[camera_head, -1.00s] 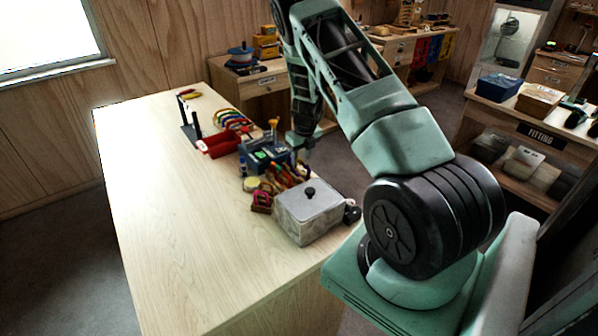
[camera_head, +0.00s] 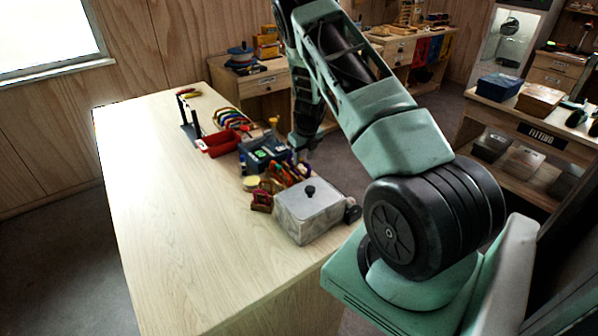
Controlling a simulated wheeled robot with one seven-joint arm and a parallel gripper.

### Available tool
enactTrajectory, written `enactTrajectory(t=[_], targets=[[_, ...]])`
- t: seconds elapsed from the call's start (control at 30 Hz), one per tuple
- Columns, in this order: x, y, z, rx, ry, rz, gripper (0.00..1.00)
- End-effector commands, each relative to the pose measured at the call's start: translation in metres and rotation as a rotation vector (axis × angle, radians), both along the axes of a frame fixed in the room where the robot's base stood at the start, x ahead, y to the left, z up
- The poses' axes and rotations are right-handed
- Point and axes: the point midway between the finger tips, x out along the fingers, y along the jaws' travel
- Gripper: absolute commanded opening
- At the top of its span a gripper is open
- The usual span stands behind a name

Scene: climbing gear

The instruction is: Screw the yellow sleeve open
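My gripper (camera_head: 302,152) is at the end of my green arm, low over the far right edge of the table, behind the grey lidded box. It is small here and partly hidden by the gear, so I cannot tell whether it is open or shut. I cannot make out which yellow part is the sleeve. Several colourful pieces of gear (camera_head: 285,175) lie between the device and the box.
The grey box (camera_head: 308,210) with a black knob stands at the table's right edge. A red tray (camera_head: 220,143), a row of coloured loops (camera_head: 232,118) and a dark stand (camera_head: 188,120) are farther back. The left and front of the wooden table (camera_head: 170,220) are clear.

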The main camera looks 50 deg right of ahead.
Motion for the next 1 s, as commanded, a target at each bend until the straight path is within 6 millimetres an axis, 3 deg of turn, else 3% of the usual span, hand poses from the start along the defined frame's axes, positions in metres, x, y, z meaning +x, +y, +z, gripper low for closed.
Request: enactTrajectory(t=[0.43, 1.0], targets=[[0.000, -0.001, -0.015, -0.002, -0.001, -0.001, 0.40], [0.002, 0.009, -0.015, 0.000, 0.001, 0.001, 0.40]])
